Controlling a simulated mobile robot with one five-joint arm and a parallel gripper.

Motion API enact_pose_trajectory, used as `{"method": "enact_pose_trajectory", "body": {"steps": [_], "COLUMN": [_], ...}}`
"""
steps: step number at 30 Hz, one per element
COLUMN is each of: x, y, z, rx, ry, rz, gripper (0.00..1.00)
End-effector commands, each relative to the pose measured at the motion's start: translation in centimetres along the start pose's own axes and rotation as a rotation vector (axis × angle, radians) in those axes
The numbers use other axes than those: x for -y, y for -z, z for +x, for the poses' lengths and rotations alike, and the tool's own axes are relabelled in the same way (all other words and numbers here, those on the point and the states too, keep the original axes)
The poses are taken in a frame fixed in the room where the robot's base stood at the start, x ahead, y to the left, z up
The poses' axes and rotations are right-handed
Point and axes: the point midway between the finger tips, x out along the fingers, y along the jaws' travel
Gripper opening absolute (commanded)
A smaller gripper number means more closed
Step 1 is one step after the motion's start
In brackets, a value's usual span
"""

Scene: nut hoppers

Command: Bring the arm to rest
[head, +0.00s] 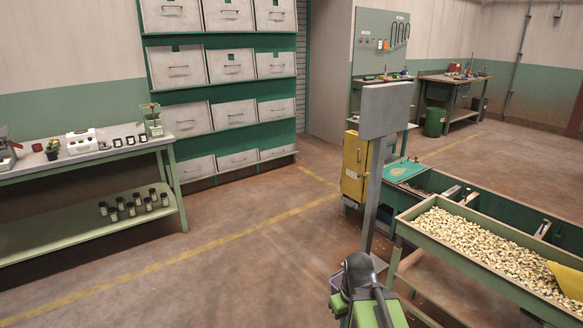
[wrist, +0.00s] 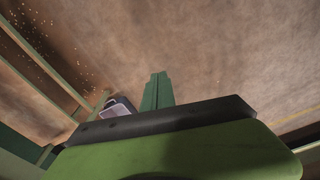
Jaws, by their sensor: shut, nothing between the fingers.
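My arm (head: 365,290) shows at the bottom of the head view, right of centre, with a dark rounded joint and green links folded low. My gripper (wrist: 158,78) shows in the wrist view as narrow green fingers close together, pointing over the brown floor beyond a dark bar and a broad green part of mine. It is shut and empty. In the head view the fingers cannot be made out.
A green trough (head: 497,262) full of nuts stands close to the arm's right. A grey post with a blank panel (head: 386,110) rises just behind the arm. A small pale-topped container (wrist: 117,107) is near the fingers. Floor (head: 240,270) to the left is clear.

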Motion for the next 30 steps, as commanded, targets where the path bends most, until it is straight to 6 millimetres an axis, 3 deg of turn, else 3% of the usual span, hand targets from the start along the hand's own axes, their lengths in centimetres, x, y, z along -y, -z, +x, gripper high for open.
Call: {"method": "enact_pose_trajectory", "body": {"steps": [5,7,21,24,30], "x": [-0.4,-0.4,-0.2,-0.2,-0.2], "y": [-1.8,-1.6,-0.6,-0.5,-0.5], "z": [-0.1,-3.4,-18.3,-19.5,-19.2], "rx": [0.065,0.062,0.060,0.059,0.059], "ry": [-0.026,-0.026,-0.024,-0.024,-0.024], "rz": [0.355,0.376,0.371,0.371,0.371], "gripper": [0.00,0.00,0.00,0.00,0.00]}}
